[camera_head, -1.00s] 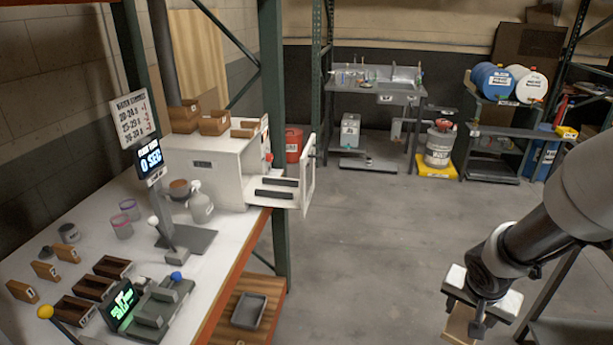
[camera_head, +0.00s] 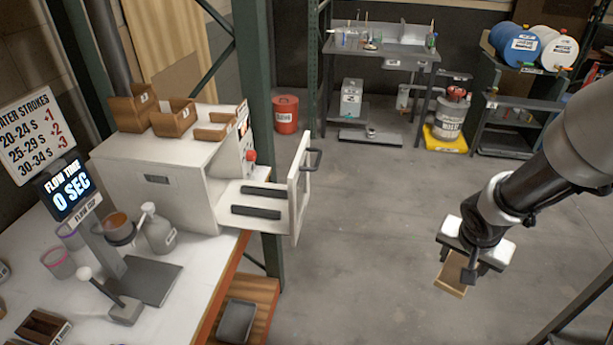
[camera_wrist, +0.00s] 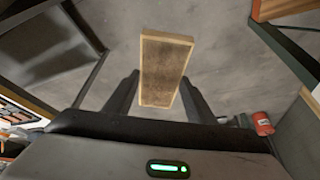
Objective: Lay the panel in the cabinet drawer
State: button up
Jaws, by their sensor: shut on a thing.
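The panel (camera_head: 455,274) is a small tan wooden piece with a lighter edge. My gripper (camera_head: 469,266) is shut on it and holds it in the air over the floor at the right of the head view. In the wrist view the panel (camera_wrist: 163,68) sticks out between the two dark fingers (camera_wrist: 160,98). The white cabinet (camera_head: 160,180) stands on the bench at the left. Its drawer (camera_head: 275,214) is pulled out to the right, with a handled front panel and two dark strips inside. My gripper is well to the right of the drawer, apart from it.
Wooden boxes (camera_head: 175,113) sit on top of the cabinet. A bottle (camera_head: 158,230), a cup and a flow-time display (camera_head: 70,190) stand on the bench (camera_head: 185,315). A green post (camera_head: 257,100) rises behind the drawer. Open floor (camera_head: 370,230) lies between my gripper and the bench.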

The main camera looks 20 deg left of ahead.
aim_at(261, 198)
jog(key=i, duration=2.65)
jog(key=i+u, duration=0.1)
jog(key=u, duration=0.85)
jog(key=i+l+u, duration=0.1)
jog(key=u, duration=1.9)
